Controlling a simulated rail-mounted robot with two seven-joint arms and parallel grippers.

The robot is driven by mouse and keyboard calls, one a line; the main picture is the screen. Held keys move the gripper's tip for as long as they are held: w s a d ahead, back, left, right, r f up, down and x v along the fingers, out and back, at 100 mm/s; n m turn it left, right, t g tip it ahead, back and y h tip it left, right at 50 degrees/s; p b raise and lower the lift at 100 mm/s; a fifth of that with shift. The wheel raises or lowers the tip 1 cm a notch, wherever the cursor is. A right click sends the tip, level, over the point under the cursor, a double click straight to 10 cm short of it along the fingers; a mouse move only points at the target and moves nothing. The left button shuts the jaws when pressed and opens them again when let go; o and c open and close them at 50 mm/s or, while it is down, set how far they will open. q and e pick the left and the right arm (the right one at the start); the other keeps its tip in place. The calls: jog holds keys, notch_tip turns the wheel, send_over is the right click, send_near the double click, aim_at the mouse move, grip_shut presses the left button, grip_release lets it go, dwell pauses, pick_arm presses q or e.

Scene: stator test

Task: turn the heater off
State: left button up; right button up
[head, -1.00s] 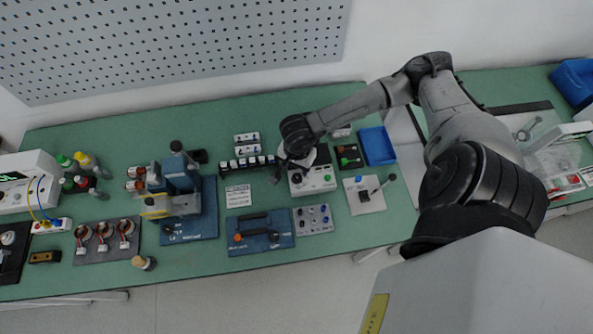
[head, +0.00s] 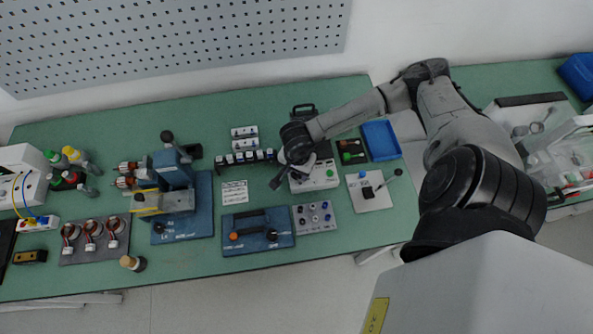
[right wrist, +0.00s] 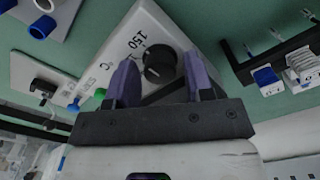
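The heater is a white box (head: 322,177) with a green button, on the green table in the head view. In the right wrist view its white top (right wrist: 118,45) carries the print "150" and "°C", a black round dial (right wrist: 160,64) and a green button (right wrist: 100,93). My right gripper (head: 284,182) is over the left part of the heater in the head view. In the right wrist view the gripper (right wrist: 160,60) has its two purple fingers apart, with the dial showing between them. I cannot tell whether the fingers touch the dial. My left gripper is not in view.
A blue tray (head: 379,141) and a white plate with a lever (head: 370,192) stand right of the heater. A dark rack (head: 246,158) with several white-topped items is at the left.

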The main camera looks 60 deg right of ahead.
jog(key=c, duration=0.6)
jog(key=shift+o, duration=0.2)
jog(key=shift+f+n, duration=0.1)
jog(key=shift+n, duration=0.2)
jog(key=n+b, duration=0.4)
jog(key=n, duration=0.1)
jog(key=shift+f+n, duration=0.15)
jog(key=shift+n, duration=0.15)
jog(key=n+b, duration=0.2)
jog(key=n, duration=0.2)
jog(key=shift+b, duration=0.3)
jog(key=n+b, duration=0.1)
jog(key=n, duration=0.2)
jog(key=shift+r, duration=0.2)
jog(key=o, duration=0.6)
jog(key=shift+o, duration=0.5)
